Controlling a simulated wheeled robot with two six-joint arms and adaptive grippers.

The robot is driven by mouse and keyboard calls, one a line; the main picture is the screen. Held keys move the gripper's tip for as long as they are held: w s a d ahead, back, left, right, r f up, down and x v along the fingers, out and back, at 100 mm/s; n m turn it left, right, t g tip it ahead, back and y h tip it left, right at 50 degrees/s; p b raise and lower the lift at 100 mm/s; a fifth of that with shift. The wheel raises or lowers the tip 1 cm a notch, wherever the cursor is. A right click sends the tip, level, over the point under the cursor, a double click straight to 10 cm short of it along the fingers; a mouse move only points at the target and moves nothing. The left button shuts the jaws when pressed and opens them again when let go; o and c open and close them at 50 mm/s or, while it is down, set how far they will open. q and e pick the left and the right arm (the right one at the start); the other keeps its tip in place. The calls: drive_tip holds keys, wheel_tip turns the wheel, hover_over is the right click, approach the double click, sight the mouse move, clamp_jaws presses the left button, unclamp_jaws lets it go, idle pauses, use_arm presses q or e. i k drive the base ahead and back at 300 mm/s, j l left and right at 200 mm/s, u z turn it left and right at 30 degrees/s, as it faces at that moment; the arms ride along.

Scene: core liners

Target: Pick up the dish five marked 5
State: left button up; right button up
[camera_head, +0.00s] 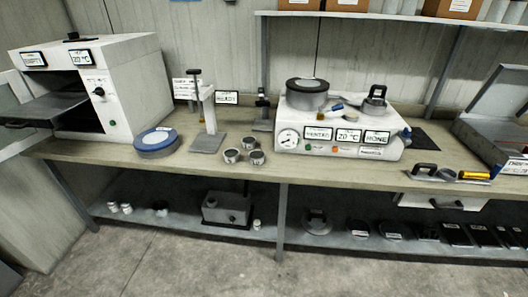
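Three small round metal dishes with pale labels stand close together on the bench, in the middle of the head view: a left one (232,156), a back one (249,144) and a right one (257,158). Their marks are too small to read, so I cannot tell which is marked 5. Neither of my grippers shows in this view.
Left of the dishes are a stand with a grey base (208,143) and a blue-rimmed round plate (157,140). An open white oven (125,85) stands further left. A white machine (340,130) stands to the right. The bench (205,168) is clear in front.

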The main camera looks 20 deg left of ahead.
sight(231, 155)
drive_tip(key=i+j+z, duration=0.2)
drive_tip(key=j+z, duration=0.25)
drive_tip(key=j, duration=1.15)
drive_tip(key=k+j+z, duration=0.1)
drive_tip(key=j+z, duration=0.35)
drive_tip(key=j, duration=1.1)
